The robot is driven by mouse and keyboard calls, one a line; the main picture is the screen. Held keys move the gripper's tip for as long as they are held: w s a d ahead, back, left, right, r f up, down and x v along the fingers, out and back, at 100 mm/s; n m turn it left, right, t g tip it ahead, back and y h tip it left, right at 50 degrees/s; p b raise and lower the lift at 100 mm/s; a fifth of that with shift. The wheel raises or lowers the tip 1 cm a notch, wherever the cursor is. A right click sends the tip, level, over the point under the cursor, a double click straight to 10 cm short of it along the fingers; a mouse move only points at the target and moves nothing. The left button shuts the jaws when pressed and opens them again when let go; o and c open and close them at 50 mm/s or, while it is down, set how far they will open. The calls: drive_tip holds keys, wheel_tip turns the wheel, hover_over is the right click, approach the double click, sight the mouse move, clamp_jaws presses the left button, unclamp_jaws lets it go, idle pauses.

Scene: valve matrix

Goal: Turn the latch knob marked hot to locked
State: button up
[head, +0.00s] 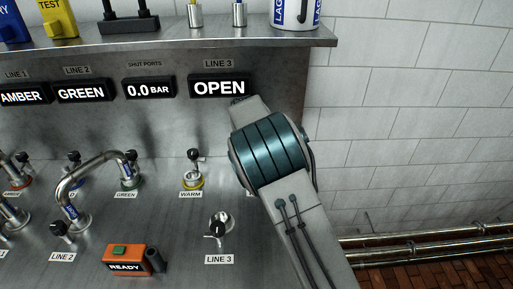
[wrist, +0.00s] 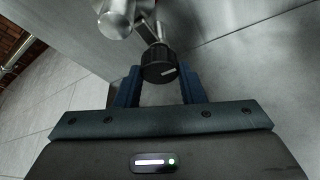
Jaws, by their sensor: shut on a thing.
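My gripper (wrist: 160,72) shows in the wrist view with its two blue fingers on either side of a black round knob (wrist: 158,62). The fingers are shut on this knob, which has a white mark and sits on a metal stem. No hot label is readable; my arm hides the panel to the right of the warm knob (head: 193,155) in the head view. My gripper is hidden there behind my arm. The LINE 3 display (head: 220,87) reads OPEN.
Pipes (head: 420,245) run low along the tiled wall.

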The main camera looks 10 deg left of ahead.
idle(0.4)
drive_tip(key=o, duration=1)
drive_tip(key=b+v, duration=0.1)
drive_tip(key=v, duration=1.3)
drive_tip(key=shift+w+a+b, duration=0.1)
drive_tip(key=shift+w+b, duration=0.05)
drive_tip(key=shift+b, duration=0.2)
drive_tip(key=shift+f, duration=0.1)
